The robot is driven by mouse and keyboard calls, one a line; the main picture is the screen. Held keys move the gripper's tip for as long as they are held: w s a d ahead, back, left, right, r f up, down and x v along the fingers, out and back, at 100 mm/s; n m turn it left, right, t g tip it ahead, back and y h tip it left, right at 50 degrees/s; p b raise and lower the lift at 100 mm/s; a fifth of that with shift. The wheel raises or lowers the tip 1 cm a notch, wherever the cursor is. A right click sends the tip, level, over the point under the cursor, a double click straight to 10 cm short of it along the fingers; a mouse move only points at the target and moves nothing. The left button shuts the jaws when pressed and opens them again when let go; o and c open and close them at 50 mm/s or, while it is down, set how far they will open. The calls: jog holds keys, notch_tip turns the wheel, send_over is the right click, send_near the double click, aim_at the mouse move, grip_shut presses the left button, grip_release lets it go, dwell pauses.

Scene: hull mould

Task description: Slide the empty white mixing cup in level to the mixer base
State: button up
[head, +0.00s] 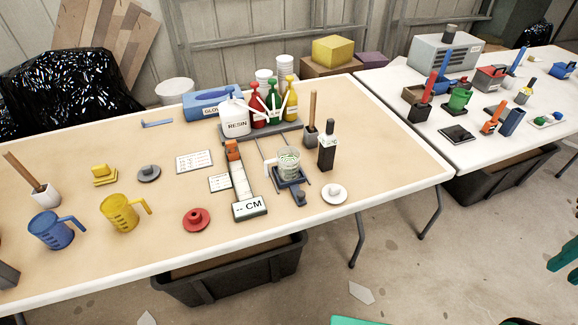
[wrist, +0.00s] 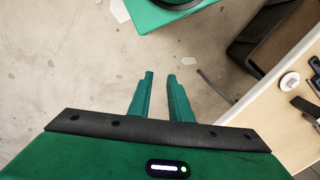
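In the head view, a pale, see-through cup (head: 289,163) with a whitish handle on its left stands upright at the middle of the near table. Green lines show in or through it; I cannot tell whether it is empty. It appears to stand on or just over a dark blue base (head: 287,184), and I cannot tell whether it is seated. My gripper (wrist: 160,75) shows in the wrist view, its two green fingers apart with only floor between them. It is off the table's edge, away from the cup.
Near the cup are a scale (head: 250,208), a white lid-like disc (head: 334,193), a black bottle (head: 326,157) and a resin jug (head: 235,118). Blue (head: 54,232) and yellow (head: 121,214) jugs stand at left. A dark bin (head: 240,272) sits below the table's front edge.

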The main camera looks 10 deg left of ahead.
jog(key=w+a+f+n+t+h, duration=0.1)
jog(key=w+f+t+h, duration=0.1)
jog(key=w, duration=0.6)
jog(key=w+a+f+n+t+h, duration=0.1)
jog(key=w+a+f, duration=0.15)
jog(key=w, duration=0.55)
jog(key=w+a+f+n+t, duration=0.2)
jog(key=w+a+t, duration=0.1)
jog(key=w+a, duration=0.3)
jog(key=n+t+y, duration=0.4)
jog(key=n+y, duration=0.7)
jog(key=y, duration=0.1)
send_over(267, 178)
jog(key=s+d, duration=0.6)
jog(key=d, duration=0.1)
notch_tip(267, 178, down, 6)
jog(key=shift+s+a+f, duration=0.1)
jog(key=shift+a+f, duration=0.05)
jog(key=shift+f, duration=0.05)
jog(key=x, duration=0.4)
jog(key=shift+s+a+f, duration=0.1)
jog(key=shift+a, duration=0.2)
jog(key=shift+x, duration=3.2)
jog(key=shift+d, duration=0.15)
